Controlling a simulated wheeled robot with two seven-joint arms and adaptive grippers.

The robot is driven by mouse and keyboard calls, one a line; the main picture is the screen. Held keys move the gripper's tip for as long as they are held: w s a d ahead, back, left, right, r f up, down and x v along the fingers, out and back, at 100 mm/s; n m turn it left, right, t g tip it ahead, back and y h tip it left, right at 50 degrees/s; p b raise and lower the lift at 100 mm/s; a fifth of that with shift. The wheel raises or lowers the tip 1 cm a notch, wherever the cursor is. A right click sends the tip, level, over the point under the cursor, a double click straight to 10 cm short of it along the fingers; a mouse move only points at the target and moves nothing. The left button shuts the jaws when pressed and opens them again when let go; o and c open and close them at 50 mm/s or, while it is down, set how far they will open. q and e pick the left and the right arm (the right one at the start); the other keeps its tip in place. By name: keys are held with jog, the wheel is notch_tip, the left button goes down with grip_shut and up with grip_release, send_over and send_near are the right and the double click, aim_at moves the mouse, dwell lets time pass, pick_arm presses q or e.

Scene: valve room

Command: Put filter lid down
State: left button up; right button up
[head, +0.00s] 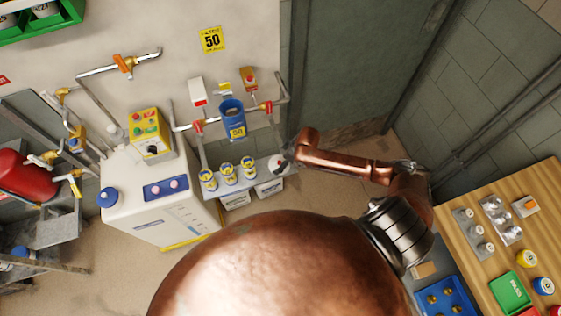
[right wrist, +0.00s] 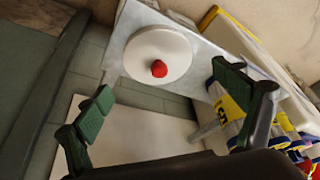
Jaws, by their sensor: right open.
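The filter lid, a round white disc with a red knob (right wrist: 157,56), lies knob up on a grey shelf in the right wrist view. In the head view the white patch at the shelf's right end (head: 277,162) seems to be this lid, partly covered by my gripper. My right gripper (head: 286,163) is at that end of the shelf. In the right wrist view its green-padded fingers (right wrist: 170,105) are wide apart with nothing between them, and the lid is beyond the fingertips. The blue filter housing (head: 232,120) hangs on the wall pipes above the shelf. My left gripper is not in view.
Several yellow-and-white filter cartridges (head: 228,175) stand on the shelf left of my right gripper. White bins (head: 235,200) sit below. A white machine (head: 155,197) stands further left. A wooden table (head: 525,245) with parts is at the right.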

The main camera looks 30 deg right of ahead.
jog(key=p+v, duration=0.1)
jog(key=v, duration=0.7)
jog(key=shift+d+r, duration=0.1)
jog(key=shift+r, duration=0.05)
